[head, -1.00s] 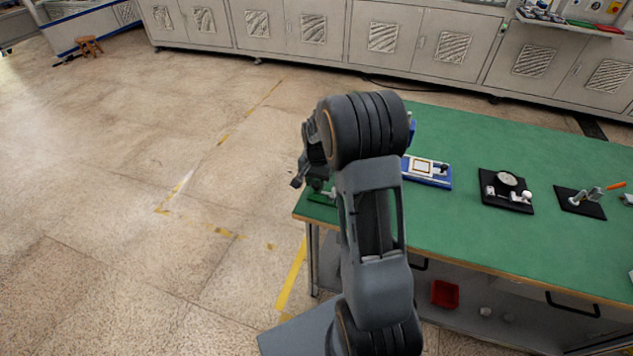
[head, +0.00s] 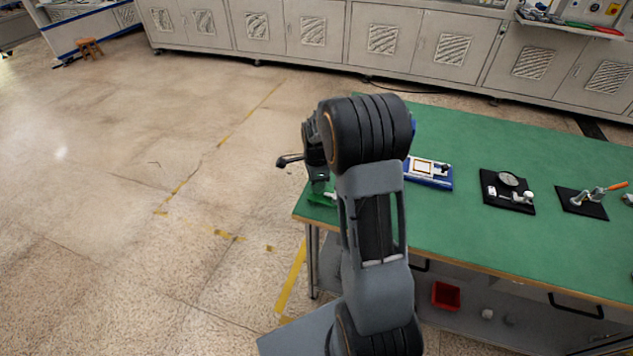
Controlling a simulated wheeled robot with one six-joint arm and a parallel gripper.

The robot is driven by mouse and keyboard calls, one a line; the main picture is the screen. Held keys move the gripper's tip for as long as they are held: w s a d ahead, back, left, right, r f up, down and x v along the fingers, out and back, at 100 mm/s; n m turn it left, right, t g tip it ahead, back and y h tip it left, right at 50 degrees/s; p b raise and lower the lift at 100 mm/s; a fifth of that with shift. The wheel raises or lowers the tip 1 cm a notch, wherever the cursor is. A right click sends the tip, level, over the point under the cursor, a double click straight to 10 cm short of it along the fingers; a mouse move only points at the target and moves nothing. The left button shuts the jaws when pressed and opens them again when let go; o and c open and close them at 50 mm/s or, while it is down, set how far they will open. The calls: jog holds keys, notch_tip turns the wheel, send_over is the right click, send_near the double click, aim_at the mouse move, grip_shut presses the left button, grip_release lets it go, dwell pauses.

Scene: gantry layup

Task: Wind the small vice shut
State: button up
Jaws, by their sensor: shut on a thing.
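The small vice is mostly hidden behind my arm at the near left corner of the green bench. Only a green part of its base (head: 321,200) shows, low on the bench top. My gripper (head: 291,160) is at the vice, partly hidden by my wrist, with a dark tip sticking out to the left past the bench edge. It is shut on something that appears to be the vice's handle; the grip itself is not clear. The vice jaws and the gap between them are hidden.
On the green bench (head: 470,240) stand a blue fixture with a white plate (head: 428,181), a black plate with a round dial (head: 508,180) and a black plate with an orange-handled clamp (head: 582,208). A red bin (head: 446,295) is below.

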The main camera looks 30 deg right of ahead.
jog(key=shift+m, duration=2)
jog(key=o, duration=0.9)
notch_tip(320, 180, up, 14)
jog(key=shift+f, duration=0.1)
